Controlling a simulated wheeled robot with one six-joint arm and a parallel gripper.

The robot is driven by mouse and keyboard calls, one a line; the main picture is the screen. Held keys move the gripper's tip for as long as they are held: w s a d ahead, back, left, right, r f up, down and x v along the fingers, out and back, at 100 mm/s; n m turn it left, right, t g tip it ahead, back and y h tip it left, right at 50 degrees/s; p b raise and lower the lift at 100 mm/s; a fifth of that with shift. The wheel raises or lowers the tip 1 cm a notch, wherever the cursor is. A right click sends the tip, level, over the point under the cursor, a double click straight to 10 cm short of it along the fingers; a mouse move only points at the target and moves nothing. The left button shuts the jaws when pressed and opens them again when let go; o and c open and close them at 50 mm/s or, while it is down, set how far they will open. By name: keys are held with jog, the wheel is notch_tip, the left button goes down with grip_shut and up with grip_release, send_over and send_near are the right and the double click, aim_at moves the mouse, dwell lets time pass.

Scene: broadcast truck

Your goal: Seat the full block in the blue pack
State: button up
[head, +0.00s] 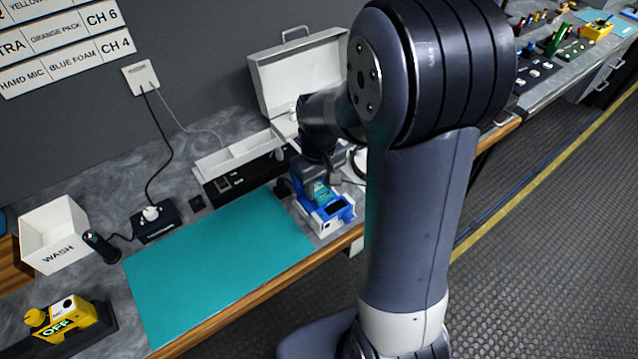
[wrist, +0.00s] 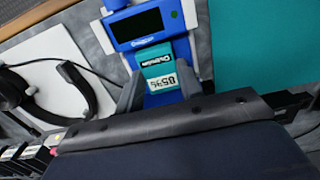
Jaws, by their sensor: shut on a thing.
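The blue pack (head: 334,214) lies on the bench by the front edge, right of the teal mat. It has a dark screen and white side parts; its body fills the top of the wrist view (wrist: 183,22). A teal block (wrist: 160,58) marked 85% is between the fingers of my gripper (wrist: 161,82), over the blue bay below the screen. My gripper (head: 318,184) is shut on this block in the head view too. The block lines up with the pack. Whether it is fully down in the bay I cannot tell, as the fingers hide its sides.
The teal mat (head: 215,262) is clear. A yellow pack reading OFF (head: 68,322), a white WASH bin (head: 54,232) and a black charger (head: 155,220) stand to its left. An open white case (head: 300,75) is behind. Headphones (wrist: 75,90) lie close beside the pack.

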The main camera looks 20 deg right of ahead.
aim_at(319, 191)
jog(key=shift+f+b, duration=0.55)
jog(key=shift+f, duration=0.2)
jog(key=o, duration=0.9)
jog(key=shift+r, duration=0.1)
notch_tip(319, 191, up, 11)
jog(key=shift+f, duration=0.1)
jog(key=shift+f, duration=0.15)
notch_tip(319, 191, down, 10)
jog(key=shift+f, duration=0.2)
jog(key=shift+r+p, duration=0.25)
jog(key=shift+p, duration=0.1)
